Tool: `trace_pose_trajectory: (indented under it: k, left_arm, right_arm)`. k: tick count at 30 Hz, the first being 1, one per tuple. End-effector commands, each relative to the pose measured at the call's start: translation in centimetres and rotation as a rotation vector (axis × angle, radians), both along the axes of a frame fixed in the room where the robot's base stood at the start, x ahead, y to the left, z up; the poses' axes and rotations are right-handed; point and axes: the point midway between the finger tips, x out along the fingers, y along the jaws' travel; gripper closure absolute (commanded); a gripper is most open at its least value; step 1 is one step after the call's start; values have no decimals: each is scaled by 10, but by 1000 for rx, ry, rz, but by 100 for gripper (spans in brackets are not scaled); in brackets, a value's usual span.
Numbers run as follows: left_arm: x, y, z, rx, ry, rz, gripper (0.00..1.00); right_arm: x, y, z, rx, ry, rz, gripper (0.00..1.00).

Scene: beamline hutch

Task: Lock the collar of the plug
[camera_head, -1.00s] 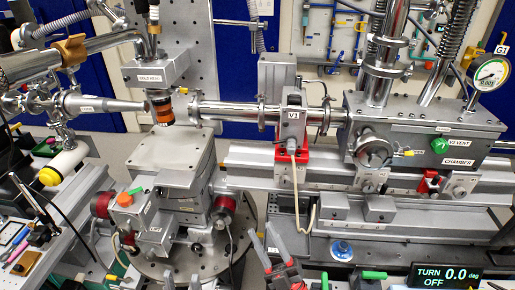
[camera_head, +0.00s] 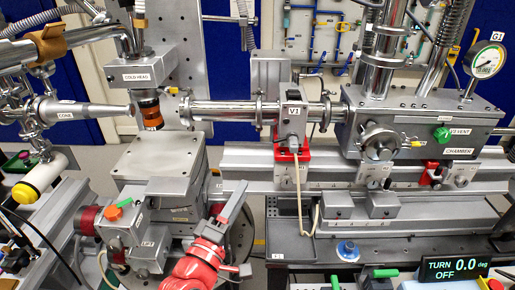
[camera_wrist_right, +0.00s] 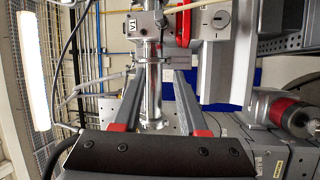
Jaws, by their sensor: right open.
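My right gripper (camera_head: 230,205) is in the lower middle of the head view, with red bases and grey fingers, in front of the grey block assembly on the round base. It is open and nothing shows in it. In the right wrist view its fingers (camera_wrist_right: 158,75) stand apart, with a shiny tube beyond and between them in the picture. Contact cannot be told. A display (camera_head: 455,269) at the lower right reads TURN 0.0 deg, OFF. My left gripper is not in view.
The V1 valve (camera_head: 292,112) sits on a horizontal tube, with a pale cable (camera_head: 297,190) hanging from it. The chamber (camera_head: 440,130) is at right. An orange and black cylinder (camera_head: 150,110) is below the cold head (camera_head: 138,77). A blue knob (camera_head: 347,250) is on the lower plate.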

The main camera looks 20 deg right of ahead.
Motion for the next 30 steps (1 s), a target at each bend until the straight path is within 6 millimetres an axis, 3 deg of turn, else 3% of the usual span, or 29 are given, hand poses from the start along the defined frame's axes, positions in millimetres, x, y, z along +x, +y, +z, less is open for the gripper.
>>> trace_pose_trajectory:
  k: [3, 8, 24, 30]
  left_arm:
    - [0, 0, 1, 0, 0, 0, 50]
    - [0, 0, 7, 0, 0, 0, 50]
    - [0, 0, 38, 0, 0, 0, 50]
    - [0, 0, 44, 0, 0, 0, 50]
  right_arm:
    - [-4, -8, 0, 20, 7, -27, 58]
    - [11, -21, 4, 18, 8, -31, 58]
    - [100, -95, 23, 17, 7, -29, 58]
    - [121, -111, 26, 16, 4, -25, 58]
